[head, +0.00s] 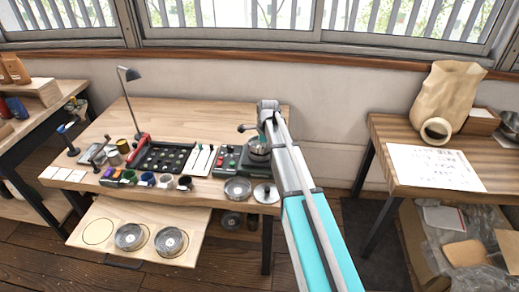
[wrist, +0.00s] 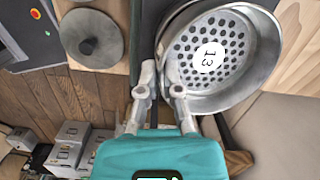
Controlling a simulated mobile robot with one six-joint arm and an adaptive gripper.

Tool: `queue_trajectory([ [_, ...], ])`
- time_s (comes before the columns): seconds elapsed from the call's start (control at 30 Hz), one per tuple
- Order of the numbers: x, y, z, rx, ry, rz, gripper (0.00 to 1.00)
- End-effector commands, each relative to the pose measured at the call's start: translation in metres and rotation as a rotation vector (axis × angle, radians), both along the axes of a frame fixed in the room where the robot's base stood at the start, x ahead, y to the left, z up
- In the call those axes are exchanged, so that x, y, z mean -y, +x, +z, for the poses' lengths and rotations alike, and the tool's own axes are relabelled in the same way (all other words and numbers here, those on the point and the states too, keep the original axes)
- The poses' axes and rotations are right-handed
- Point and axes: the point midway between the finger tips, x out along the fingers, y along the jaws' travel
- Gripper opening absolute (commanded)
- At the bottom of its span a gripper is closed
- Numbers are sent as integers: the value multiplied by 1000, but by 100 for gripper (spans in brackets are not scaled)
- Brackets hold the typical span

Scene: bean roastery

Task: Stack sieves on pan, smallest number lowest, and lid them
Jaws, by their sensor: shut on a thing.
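My gripper (wrist: 159,88) is shut on the near rim of a metal sieve (wrist: 240,72) with round holes and the number 13 on a white disc. In the head view this sieve (head: 259,153) is partly hidden by my arm, near the bench's right end. Two more sieves (head: 131,237) (head: 171,242) lie on the pull-out board, their numbers too small to read. A round metal dish (head: 237,189), seemingly the pan, stands at the bench's front edge; I cannot tell what is inside. The lid (head: 266,193) with a dark knob lies just right of it and also shows in the wrist view (wrist: 92,38).
The pull-out board (head: 200,222) has an empty circle (head: 98,232) at its left. Several small cups line the front. A lamp (head: 131,75) stands behind. A side table (head: 386,128) is at right.

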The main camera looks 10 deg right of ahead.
Motion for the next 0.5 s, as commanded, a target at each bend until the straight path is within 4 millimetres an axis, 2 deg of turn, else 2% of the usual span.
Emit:
queue_trajectory([
  [0.23, 0, 0, -4, 0, 0, 0, 0],
  [0.27, 0, 0, -3, 0, 0, 0, 12],
  [0.3, 0, 0, -3, 0, 0, 0, 20],
  [0.33, 0, 0, -3, 0, 0, 0, 23],
  [0.5, 0, 0, -3, 0, 0, 0, 23],
])
